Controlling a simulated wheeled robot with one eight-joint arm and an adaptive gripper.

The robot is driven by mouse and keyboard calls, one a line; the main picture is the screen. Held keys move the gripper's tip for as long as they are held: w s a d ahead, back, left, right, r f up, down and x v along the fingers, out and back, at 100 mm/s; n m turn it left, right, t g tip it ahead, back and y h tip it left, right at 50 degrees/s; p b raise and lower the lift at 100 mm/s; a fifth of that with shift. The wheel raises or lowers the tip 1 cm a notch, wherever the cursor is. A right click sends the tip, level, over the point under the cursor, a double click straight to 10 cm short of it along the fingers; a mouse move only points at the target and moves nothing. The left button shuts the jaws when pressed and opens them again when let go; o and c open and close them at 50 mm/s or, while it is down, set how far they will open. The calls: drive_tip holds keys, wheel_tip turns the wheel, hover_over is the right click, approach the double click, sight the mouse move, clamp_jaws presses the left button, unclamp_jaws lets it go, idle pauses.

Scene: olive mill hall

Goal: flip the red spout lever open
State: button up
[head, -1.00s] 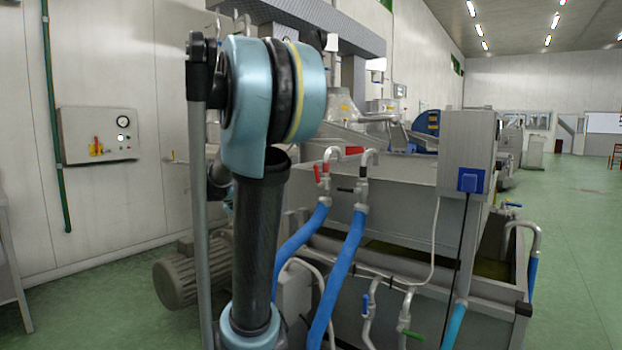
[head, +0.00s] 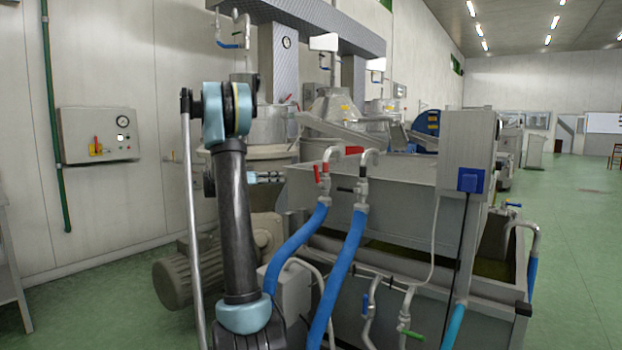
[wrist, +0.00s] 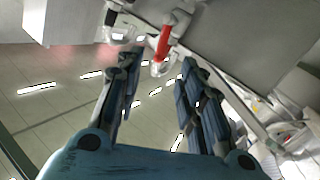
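The red spout lever (head: 317,173) is on the left of two bent metal spouts, above a blue hose, in the head view. It stands roughly upright beside the pipe. In the wrist view the red lever (wrist: 163,42) shows at the top centre, just beyond the fingertips and between their lines. My gripper (wrist: 159,62) is open, with a wide empty gap between its fingers. In the head view my gripper (head: 277,176) is small and partly hidden behind my arm, left of the lever and apart from it.
Blue hoses (head: 338,275) run down in front of the metal tank (head: 400,190). A grey motor (head: 178,283) sits low at left. A control box (head: 98,134) hangs on the wall. Green floor is open at right.

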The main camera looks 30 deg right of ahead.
drive_tip(key=w, duration=0.1)
approach(317, 176)
drive_tip(key=d, duration=0.8)
drive_tip(key=shift+d+m+h, duration=0.3)
drive_tip(key=shift+s+r, duration=0.1)
clamp_jaws()
